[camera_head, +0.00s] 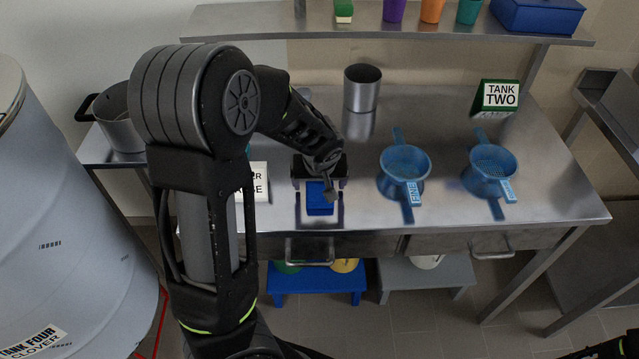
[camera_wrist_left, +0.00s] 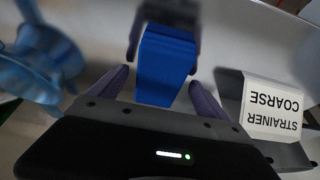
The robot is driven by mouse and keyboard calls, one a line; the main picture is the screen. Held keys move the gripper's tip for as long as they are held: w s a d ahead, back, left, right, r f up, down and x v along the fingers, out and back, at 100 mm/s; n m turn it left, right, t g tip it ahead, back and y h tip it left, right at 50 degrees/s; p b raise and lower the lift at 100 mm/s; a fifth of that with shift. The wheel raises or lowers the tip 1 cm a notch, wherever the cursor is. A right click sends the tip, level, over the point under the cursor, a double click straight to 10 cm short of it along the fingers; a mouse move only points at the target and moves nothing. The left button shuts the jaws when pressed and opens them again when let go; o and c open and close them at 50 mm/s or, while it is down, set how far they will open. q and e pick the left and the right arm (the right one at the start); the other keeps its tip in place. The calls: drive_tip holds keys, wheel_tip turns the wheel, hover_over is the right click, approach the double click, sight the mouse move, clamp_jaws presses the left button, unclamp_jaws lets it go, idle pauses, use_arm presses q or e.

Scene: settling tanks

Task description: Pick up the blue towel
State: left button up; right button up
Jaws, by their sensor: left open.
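The blue towel (camera_head: 320,199) is a small folded blue block on the steel table, near its front edge. My left gripper (camera_head: 320,193) is above it, pointing down, with its jaws apart. In the left wrist view the towel (camera_wrist_left: 166,65) shows between the two open fingers of the left gripper (camera_wrist_left: 159,90). I see a gap between towel and fingers, and no grip on it. My left arm hides part of the table to the left. My right gripper does not show clearly; only a dark part is at the bottom right corner.
Two blue strainers (camera_head: 404,166) (camera_head: 489,169) stand right of the towel. A steel cup (camera_head: 362,88) is behind it. A white strainer sign (camera_head: 260,181) is close on the left, partly hidden. A green TANK TWO sign (camera_head: 498,97) stands at the back right. A shelf (camera_head: 420,27) spans the back.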

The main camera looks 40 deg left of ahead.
sight(319, 184)
use_arm(q)
drive_tip(key=shift+w+f, duration=0.1)
drive_tip(key=shift+f, duration=0.2)
idle(0.4)
drive_tip(key=c, duration=1.5)
drive_tip(key=shift+o, duration=0.2)
drive_tip(key=shift+r, duration=0.15)
wheel_tip(319, 184, up, 10)
drive_tip(key=shift+b, duration=0.3)
